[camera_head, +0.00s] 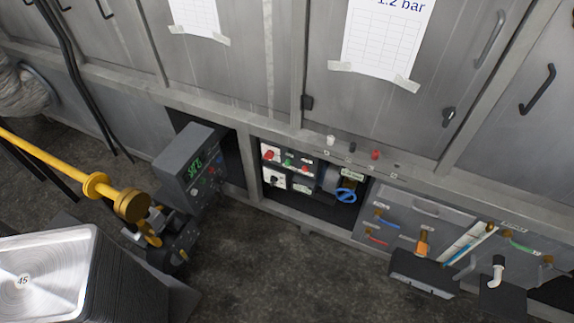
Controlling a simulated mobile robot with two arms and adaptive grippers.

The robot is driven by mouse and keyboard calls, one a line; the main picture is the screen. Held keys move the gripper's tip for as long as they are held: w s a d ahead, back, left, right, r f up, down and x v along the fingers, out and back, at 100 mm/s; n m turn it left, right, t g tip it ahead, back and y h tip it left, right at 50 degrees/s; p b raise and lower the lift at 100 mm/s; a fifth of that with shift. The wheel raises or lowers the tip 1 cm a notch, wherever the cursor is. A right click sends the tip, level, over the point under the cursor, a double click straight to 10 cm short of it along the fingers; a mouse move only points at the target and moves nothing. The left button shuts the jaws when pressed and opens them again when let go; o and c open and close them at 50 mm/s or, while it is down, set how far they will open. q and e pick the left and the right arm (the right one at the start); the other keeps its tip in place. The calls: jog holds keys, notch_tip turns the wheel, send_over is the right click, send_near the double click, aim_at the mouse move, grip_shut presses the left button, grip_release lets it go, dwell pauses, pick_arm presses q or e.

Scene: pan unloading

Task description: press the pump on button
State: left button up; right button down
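The pump on button cannot be singled out, because the labels are too small to read. A recessed control panel (276,180) in the middle of the grey cabinet front carries a red control (268,155), a green control (288,162) and a black knob on a white plate. A grey box (190,160) with a lit green display stands left of it and has small buttons on its face. I see neither gripper.
A blue handwheel (346,195) sits right of the panel. A yellow pole (60,163) with a brass end reaches in from the left, above a stack of metal pans (45,275). The middle floor is clear.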

pick_arm(q)
grip_shut()
dwell(1.4)
